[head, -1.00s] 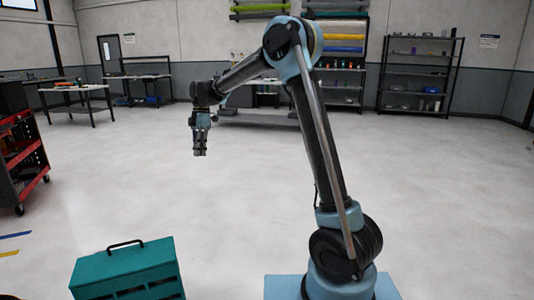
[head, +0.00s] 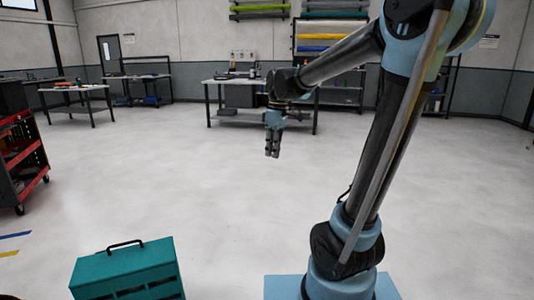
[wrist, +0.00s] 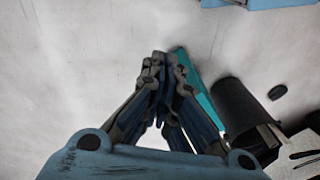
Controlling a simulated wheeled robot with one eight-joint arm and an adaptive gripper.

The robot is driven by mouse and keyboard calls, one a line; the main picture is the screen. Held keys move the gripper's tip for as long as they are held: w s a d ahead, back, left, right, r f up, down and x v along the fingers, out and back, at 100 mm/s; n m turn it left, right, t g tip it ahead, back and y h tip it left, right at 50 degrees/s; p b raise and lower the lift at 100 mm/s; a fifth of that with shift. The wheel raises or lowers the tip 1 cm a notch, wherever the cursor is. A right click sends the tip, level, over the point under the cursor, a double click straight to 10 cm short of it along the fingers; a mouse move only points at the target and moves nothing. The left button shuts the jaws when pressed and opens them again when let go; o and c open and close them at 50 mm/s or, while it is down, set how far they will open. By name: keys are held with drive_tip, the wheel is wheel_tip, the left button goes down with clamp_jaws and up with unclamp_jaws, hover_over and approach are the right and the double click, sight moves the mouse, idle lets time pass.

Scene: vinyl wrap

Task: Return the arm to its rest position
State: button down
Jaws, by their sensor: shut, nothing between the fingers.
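My gripper (head: 272,154) hangs pointing down at the end of my arm, over open floor near the middle of the head view. Its fingers are shut and hold nothing. In the wrist view my gripper (wrist: 165,62) shows from above with its fingertips together. The upper part of my arm runs out of the top of the head view at right, so its elbow is partly cut off.
A teal toolbox (head: 128,270) stands on the floor at the front. A red tool cart (head: 22,160) is at the left edge. A workbench (head: 262,110) stands behind my gripper, with another table (head: 75,90) at the back left. The floor between is clear.

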drive_tip(key=s+d+f+m+t, duration=0.1)
drive_tip(key=s+d+f+m, duration=0.5)
drive_tip(key=s+d+f, duration=0.2)
drive_tip(key=s+d+f+m+t+h, duration=0.1)
drive_tip(key=s+d+f+m, duration=0.6)
drive_tip(key=s, duration=0.5)
drive_tip(key=shift+d+f+t, duration=0.3)
drive_tip(key=shift+d+f, duration=0.05)
drive_tip(key=shift+d, duration=0.65)
